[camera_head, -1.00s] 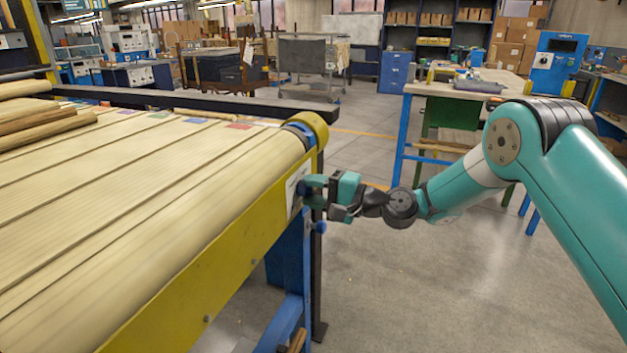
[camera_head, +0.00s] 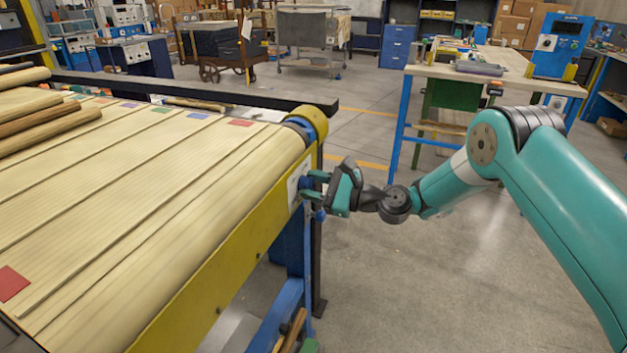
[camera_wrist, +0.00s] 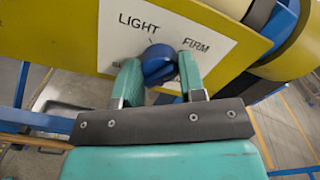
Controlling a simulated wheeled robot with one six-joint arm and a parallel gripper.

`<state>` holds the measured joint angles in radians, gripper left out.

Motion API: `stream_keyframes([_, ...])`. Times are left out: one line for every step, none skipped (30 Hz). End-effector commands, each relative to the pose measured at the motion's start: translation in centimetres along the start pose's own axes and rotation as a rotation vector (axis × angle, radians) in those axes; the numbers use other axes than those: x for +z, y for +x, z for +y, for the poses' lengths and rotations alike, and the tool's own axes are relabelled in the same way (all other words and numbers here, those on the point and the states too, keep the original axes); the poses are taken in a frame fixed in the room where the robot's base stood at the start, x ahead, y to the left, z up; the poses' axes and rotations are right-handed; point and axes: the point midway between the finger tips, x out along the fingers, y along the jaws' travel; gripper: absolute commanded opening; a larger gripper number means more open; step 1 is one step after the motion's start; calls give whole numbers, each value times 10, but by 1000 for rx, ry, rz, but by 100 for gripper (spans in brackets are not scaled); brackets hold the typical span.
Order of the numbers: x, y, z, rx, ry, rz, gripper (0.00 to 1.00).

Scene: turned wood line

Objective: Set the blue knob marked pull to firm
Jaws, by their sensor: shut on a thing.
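A blue knob (camera_wrist: 158,62) sits on a white label plate (camera_wrist: 205,22) in the wrist view, between the words LIGHT at its upper left and FIRM at its right. No word "pull" shows in view. My gripper (camera_wrist: 158,82) is shut on the knob, one teal finger on each side. The gripper body hides part of the plate below, and I cannot tell where the knob's pointer aims. In the head view my gripper (camera_head: 318,186) is tilted at the end of the yellow conveyor side, and the knob there is mostly hidden by the fingers.
The conveyor belt (camera_head: 150,190) with wood pieces (camera_head: 45,130) fills the left. A small blue round part (camera_head: 320,215) sits just below my gripper, by the blue conveyor leg. A workbench (camera_head: 460,70) stands behind the arm. The floor between is clear.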

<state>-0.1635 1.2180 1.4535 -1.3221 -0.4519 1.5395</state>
Motion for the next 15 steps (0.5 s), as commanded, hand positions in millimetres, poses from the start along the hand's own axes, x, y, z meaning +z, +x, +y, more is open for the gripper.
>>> stream_keyframes([0, -1, -1, -1, 32, 2, 14])
stream_keyframes([0, -1, -1, -2, 53, 2, 14])
stream_keyframes([0, -1, -1, -1, 76, 3, 14])
stream_keyframes([0, -1, -1, -1, 93, 3, 14])
stream_keyframes([0, -1, -1, -1, 109, 3, 14])
stream_keyframes([0, -1, -1, -1, 128, 3, 14])
stream_keyframes([0, -1, -1, -1, 141, 3, 14])
stream_keyframes([0, -1, -1, -1, 153, 3, 14])
stream_keyframes([0, -1, -1, -1, 167, 3, 14])
stream_keyframes([0, -1, -1, -1, 177, 3, 14])
stream_keyframes([-1, -1, -1, -1, 185, 3, 14])
stream_keyframes([-1, -1, -1, -1, 195, 3, 14])
stream_keyframes([-1, -1, 0, -1, 202, 3, 14])
stream_keyframes([-1, -1, 0, -1, 207, 3, 14])
stream_keyframes([-1, -1, 0, -1, 213, 3, 14])
